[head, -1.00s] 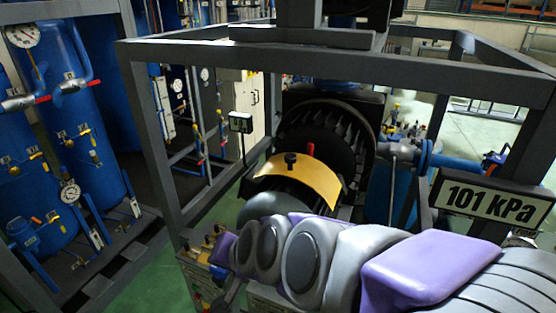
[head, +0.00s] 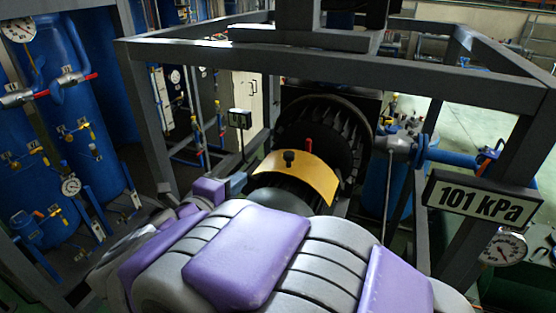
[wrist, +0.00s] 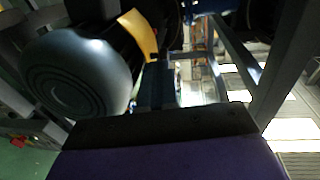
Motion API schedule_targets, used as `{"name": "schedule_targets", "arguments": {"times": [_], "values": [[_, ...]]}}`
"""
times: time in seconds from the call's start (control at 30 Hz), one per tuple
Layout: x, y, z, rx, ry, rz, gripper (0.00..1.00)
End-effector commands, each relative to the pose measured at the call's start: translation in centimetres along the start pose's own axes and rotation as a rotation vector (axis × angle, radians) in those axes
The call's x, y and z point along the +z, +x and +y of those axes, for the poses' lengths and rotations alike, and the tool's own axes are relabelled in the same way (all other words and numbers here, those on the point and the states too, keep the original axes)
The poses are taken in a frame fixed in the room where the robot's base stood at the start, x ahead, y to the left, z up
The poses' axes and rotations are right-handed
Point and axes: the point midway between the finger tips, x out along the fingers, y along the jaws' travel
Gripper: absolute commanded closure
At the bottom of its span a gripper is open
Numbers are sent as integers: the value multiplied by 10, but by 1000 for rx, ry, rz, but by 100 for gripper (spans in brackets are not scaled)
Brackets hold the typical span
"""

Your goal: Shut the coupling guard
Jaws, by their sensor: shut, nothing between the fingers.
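In the wrist view the guard (wrist: 140,33) shows as a yellow strip at the top, beside a large dark round casing (wrist: 75,80). My gripper (wrist: 156,88) is shut and empty, just below the guard in that view. In the head view my gripper lies left of the guard, partly hidden by my arm.
A grey frame (head: 330,60) surrounds the pump, with a post at left and another at right. A 101 kPa sign (head: 485,203) and a gauge (head: 503,247) are at right. Blue tanks (head: 65,140) stand at left. A red-handled blue pipe (head: 450,157) runs right of the motor.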

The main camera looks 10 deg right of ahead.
Motion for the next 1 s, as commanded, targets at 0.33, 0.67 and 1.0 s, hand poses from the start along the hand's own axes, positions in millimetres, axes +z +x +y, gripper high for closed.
{"name": "schedule_targets", "arguments": {"times": [0.33,0.67,1.0], "values": [[-25,-6,4,-26,14,133,100],[-31,34,3,-27,14,133,100],[-36,80,3,-25,12,131,100]]}}
